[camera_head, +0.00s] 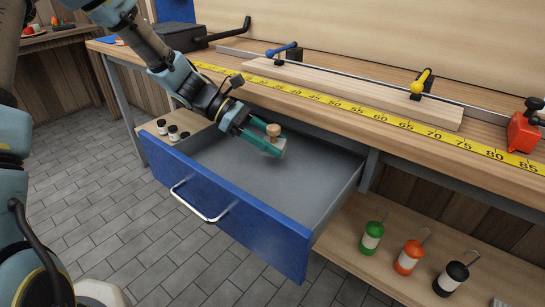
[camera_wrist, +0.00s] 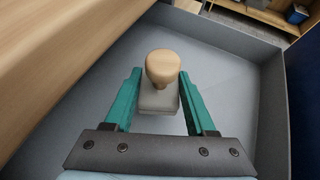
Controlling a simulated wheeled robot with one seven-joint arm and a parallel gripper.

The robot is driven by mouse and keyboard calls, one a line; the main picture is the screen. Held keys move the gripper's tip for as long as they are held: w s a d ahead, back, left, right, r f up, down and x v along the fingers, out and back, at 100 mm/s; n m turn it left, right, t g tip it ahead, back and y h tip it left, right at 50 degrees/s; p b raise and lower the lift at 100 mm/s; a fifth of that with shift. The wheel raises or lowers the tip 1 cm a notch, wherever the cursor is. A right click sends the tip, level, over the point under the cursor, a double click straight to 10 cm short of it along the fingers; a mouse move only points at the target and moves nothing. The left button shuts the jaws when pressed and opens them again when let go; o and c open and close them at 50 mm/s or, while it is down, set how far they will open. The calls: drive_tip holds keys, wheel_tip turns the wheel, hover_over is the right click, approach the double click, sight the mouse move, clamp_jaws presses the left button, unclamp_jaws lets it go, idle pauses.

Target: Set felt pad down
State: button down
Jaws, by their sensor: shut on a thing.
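The felt pad (camera_head: 279,146) is a small grey block with a round wooden knob on top. It also shows in the wrist view (camera_wrist: 158,102), where the knob faces the camera. My gripper (camera_head: 265,142) has teal fingers and reaches down into the open blue-fronted drawer (camera_head: 225,206). In the wrist view my gripper (camera_wrist: 160,105) has one finger on each side of the pad's grey block and is shut on it. The pad is inside the drawer, over the grey floor; I cannot tell whether it touches the floor.
The drawer's grey floor is otherwise clear. The workbench top (camera_head: 480,140) overhangs the drawer's back. A yellow tape rule (camera_head: 330,101) and a clamped plank (camera_head: 350,88) lie on it. Green (camera_head: 371,236), orange (camera_head: 408,258) and black (camera_head: 450,278) hooked items stand on the lower shelf at right.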

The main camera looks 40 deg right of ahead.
sight(273, 165)
wheel_tip(273, 165, down, 4)
drive_tip(key=shift+f+b, duration=0.1)
drive_tip(key=shift+b, duration=0.25)
drive_tip(key=shift+c, duration=1.1)
unclamp_jaws()
drive_tip(key=p+v, duration=0.1)
drive_tip(key=v, duration=1.1)
